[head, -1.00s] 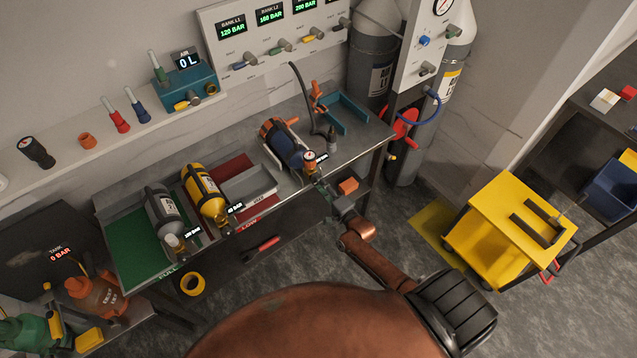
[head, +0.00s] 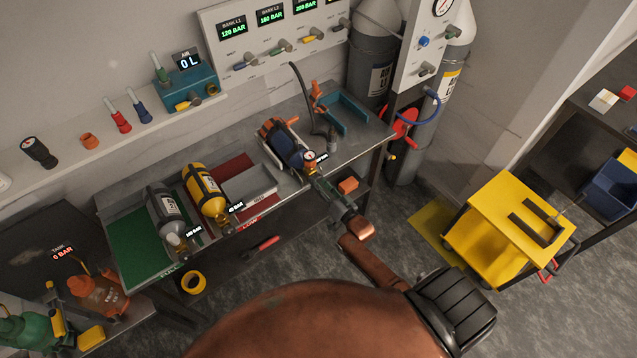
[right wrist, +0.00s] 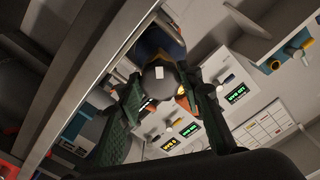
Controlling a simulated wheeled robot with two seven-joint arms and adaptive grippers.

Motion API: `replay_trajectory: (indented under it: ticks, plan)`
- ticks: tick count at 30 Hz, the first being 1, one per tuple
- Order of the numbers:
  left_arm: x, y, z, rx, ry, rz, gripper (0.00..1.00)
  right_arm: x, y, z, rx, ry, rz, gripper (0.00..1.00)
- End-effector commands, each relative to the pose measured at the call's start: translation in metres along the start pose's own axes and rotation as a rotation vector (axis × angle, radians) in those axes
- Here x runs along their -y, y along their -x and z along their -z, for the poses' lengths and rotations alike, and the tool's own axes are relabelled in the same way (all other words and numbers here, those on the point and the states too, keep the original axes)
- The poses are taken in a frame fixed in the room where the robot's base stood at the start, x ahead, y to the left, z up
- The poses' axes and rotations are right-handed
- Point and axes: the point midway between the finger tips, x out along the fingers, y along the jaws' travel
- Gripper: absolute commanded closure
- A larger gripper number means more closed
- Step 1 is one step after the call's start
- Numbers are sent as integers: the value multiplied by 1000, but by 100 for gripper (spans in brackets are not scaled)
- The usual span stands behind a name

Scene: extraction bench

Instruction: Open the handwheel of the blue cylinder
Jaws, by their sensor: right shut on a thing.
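The blue cylinder (head: 287,149) lies in an orange clamp at the bench's front edge, right of the middle in the head view. Its valve end, with a small round gauge (head: 310,156), points toward me. My right gripper (head: 315,178) reaches up to that valve end from the front. In the right wrist view its two dark green fingers (right wrist: 160,100) close around a dark grey round handwheel (right wrist: 160,76) with a white square mark. The dark blue cylinder body (right wrist: 158,45) shows behind it. The finger contacts are partly hidden. My left gripper is not in view.
A yellow cylinder (head: 204,190) and a grey one (head: 165,214) lie on the bench to the left. A grey tray (head: 249,184) is between yellow and blue. A black hose (head: 301,92) rises behind the blue cylinder. A yellow cart (head: 510,225) stands right, with open floor before it.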

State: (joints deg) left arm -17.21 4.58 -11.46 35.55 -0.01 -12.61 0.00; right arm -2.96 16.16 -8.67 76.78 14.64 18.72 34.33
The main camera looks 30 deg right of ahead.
Motion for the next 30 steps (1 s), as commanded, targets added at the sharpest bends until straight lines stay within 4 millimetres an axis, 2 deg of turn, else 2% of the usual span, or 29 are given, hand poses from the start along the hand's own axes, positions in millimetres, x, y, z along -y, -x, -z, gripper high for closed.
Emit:
replay_trajectory:
  ticks: [30]
  plan:
    - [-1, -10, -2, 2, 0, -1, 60, -4, 1, -1, 2, 965, -3, 91]
